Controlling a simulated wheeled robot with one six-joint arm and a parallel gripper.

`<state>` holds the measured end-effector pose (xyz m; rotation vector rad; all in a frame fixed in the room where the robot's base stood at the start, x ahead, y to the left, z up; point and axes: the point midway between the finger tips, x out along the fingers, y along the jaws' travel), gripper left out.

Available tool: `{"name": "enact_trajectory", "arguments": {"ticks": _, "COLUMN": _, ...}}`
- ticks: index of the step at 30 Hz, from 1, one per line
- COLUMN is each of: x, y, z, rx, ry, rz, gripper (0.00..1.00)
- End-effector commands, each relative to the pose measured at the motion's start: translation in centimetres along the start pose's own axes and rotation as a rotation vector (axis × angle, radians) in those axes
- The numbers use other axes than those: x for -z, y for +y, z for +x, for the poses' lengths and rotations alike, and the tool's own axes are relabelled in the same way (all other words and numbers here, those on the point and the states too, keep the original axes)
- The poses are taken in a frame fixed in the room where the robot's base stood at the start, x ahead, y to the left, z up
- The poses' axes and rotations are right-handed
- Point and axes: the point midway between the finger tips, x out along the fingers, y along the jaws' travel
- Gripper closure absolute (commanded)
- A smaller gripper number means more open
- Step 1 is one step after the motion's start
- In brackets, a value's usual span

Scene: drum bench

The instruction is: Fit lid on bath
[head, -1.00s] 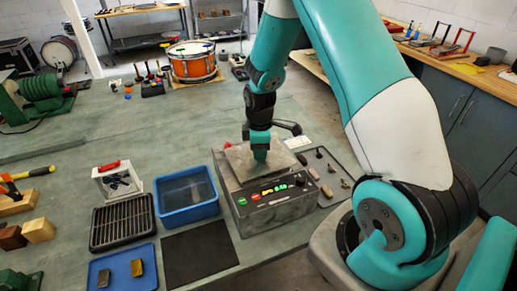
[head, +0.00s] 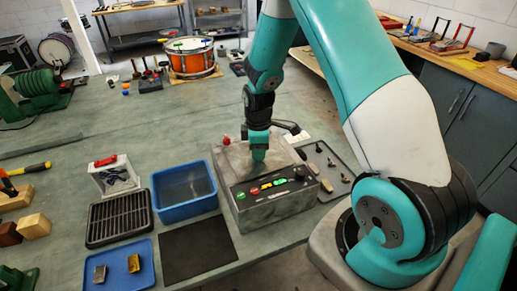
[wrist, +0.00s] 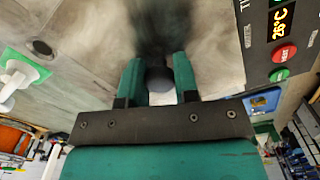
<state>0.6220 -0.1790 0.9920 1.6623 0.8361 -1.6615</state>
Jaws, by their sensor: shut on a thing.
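The bath (head: 280,211) is a grey metal box with a sloped dark control panel on the bench. Its panel with a 26°C readout and red and green buttons also shows in the wrist view (wrist: 283,38). The lid (head: 233,162) is a flat grey metal plate over the bath's top; in the wrist view its smeared metal face (wrist: 90,35) fills the upper middle. My gripper (head: 259,156) points down at it, and its fingers (wrist: 157,82) are shut on the lid's dark knob. I cannot tell whether the lid's rim is fully seated.
A blue tub (head: 185,190) stands close left of the bath, beside a black rack (head: 118,220). A dark mat (head: 198,248) lies in front. A tray (head: 335,170) with small parts is at the right. A red knob (head: 226,140) shows at the bath's back left.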

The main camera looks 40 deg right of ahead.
Motion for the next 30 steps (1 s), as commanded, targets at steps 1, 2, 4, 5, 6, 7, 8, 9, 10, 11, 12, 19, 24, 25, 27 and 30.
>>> {"name": "enact_trajectory", "arguments": {"ticks": 1, "x": 0.0, "y": 0.0, "z": 0.2, "rx": -0.001, "ry": 0.000, "rz": 0.000, "gripper": 1.00}}
{"name": "enact_trajectory", "arguments": {"ticks": 2, "x": 0.0, "y": 0.0, "z": 0.2, "rx": -0.001, "ry": 0.000, "rz": 0.000, "gripper": 1.00}}
{"name": "enact_trajectory", "arguments": {"ticks": 4, "x": 0.0, "y": 0.0, "z": 0.4, "rx": -0.001, "ry": 0.000, "rz": 0.000, "gripper": 1.00}}
{"name": "enact_trajectory", "arguments": {"ticks": 5, "x": 0.0, "y": 0.0, "z": 0.4, "rx": 0.000, "ry": 0.000, "rz": 0.000, "gripper": 1.00}}
{"name": "enact_trajectory", "arguments": {"ticks": 6, "x": 0.0, "y": 0.0, "z": 0.5, "rx": 0.000, "ry": 0.000, "rz": 0.000, "gripper": 1.00}}
{"name": "enact_trajectory", "arguments": {"ticks": 7, "x": 0.0, "y": 0.0, "z": 0.6, "rx": 0.000, "ry": 0.000, "rz": 0.000, "gripper": 1.00}}
{"name": "enact_trajectory", "arguments": {"ticks": 8, "x": 0.0, "y": 0.0, "z": 0.5, "rx": -0.001, "ry": 0.000, "rz": 0.000, "gripper": 1.00}}
{"name": "enact_trajectory", "arguments": {"ticks": 9, "x": 0.0, "y": 0.0, "z": 0.5, "rx": -0.001, "ry": 0.000, "rz": 0.000, "gripper": 1.00}}
{"name": "enact_trajectory", "arguments": {"ticks": 10, "x": 0.0, "y": 0.0, "z": 0.5, "rx": -0.001, "ry": 0.000, "rz": 0.000, "gripper": 1.00}}
{"name": "enact_trajectory", "arguments": {"ticks": 11, "x": 0.0, "y": 0.0, "z": 0.5, "rx": -0.001, "ry": 0.000, "rz": 0.000, "gripper": 1.00}}
{"name": "enact_trajectory", "arguments": {"ticks": 12, "x": 0.0, "y": 0.0, "z": 0.5, "rx": -0.001, "ry": 0.000, "rz": 0.000, "gripper": 0.67}}
{"name": "enact_trajectory", "arguments": {"ticks": 19, "x": 0.0, "y": 0.0, "z": 0.5, "rx": 0.000, "ry": 0.000, "rz": 0.000, "gripper": 0.42}}
{"name": "enact_trajectory", "arguments": {"ticks": 24, "x": 0.0, "y": 0.0, "z": 0.4, "rx": 0.000, "ry": 0.000, "rz": 0.000, "gripper": 0.42}}
{"name": "enact_trajectory", "arguments": {"ticks": 25, "x": 0.0, "y": 0.0, "z": 0.3, "rx": -0.001, "ry": 0.000, "rz": 0.000, "gripper": 0.42}}
{"name": "enact_trajectory", "arguments": {"ticks": 27, "x": 0.0, "y": 0.1, "z": -0.2, "rx": -0.001, "ry": 0.001, "rz": 0.000, "gripper": 0.42}}
{"name": "enact_trajectory", "arguments": {"ticks": 30, "x": 0.1, "y": 0.1, "z": -1.7, "rx": -0.004, "ry": 0.002, "rz": 0.000, "gripper": 0.42}}
